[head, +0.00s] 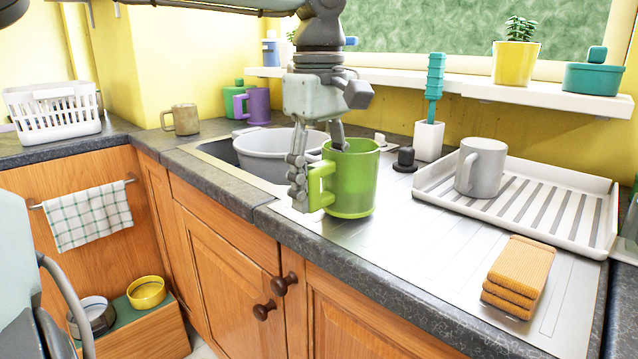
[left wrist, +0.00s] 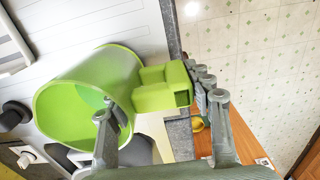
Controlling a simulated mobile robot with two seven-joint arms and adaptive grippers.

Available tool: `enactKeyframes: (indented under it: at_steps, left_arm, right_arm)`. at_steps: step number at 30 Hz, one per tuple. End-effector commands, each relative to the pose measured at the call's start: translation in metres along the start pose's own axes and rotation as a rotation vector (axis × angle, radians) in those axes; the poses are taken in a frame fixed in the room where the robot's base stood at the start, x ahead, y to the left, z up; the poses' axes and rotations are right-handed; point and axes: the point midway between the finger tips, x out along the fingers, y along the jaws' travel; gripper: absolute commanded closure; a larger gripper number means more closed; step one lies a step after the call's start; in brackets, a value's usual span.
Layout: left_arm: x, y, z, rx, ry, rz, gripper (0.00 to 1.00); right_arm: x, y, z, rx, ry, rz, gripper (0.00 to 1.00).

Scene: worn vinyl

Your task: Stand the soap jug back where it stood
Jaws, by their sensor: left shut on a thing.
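A green jug (head: 357,180) with a block-shaped handle is upright at the front edge of the steel drainer, beside the sink. My left gripper (head: 318,165) is shut on it from above. One finger reaches into the open mouth and the other is outside the handle. In the left wrist view the jug (left wrist: 75,95) shows its open mouth, with the gripper (left wrist: 160,115) across its rim and handle. I cannot tell whether its base touches the drainer. My right gripper is not in view.
A grey basin (head: 270,150) sits in the sink to the left. A black plug (head: 405,160) is behind the jug. On the right are a white rack (head: 560,240) holding a grey mug (head: 481,167), and orange sponges (head: 518,275). The front middle of the drainer (head: 430,235) is clear.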

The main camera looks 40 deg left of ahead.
Motion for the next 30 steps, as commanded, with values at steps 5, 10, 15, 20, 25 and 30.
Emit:
enactKeyframes:
  at_steps: [5, 10, 15, 20, 25, 30]
  left_arm:
    - [0.002, 0.000, 0.000, 0.000, 0.000, 0.001, 1.00]
    - [0.004, 0.000, 0.000, 0.000, 0.000, 0.001, 1.00]
    - [0.006, 0.000, 0.000, 0.000, 0.000, 0.001, 1.00]
    - [0.008, 0.000, 0.000, 0.000, 0.000, 0.001, 1.00]
    - [0.010, 0.000, 0.000, 0.000, 0.000, 0.001, 1.00]
    - [0.012, 0.000, 0.000, 0.000, 0.000, 0.001, 1.00]
  right_arm:
    - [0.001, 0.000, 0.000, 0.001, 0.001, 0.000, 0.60]
    - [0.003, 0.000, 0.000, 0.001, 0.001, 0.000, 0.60]
    - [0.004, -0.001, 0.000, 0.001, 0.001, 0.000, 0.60]
    - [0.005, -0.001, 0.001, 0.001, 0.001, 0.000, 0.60]
    - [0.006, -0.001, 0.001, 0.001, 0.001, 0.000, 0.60]
    - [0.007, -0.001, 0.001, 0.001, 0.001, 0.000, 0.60]
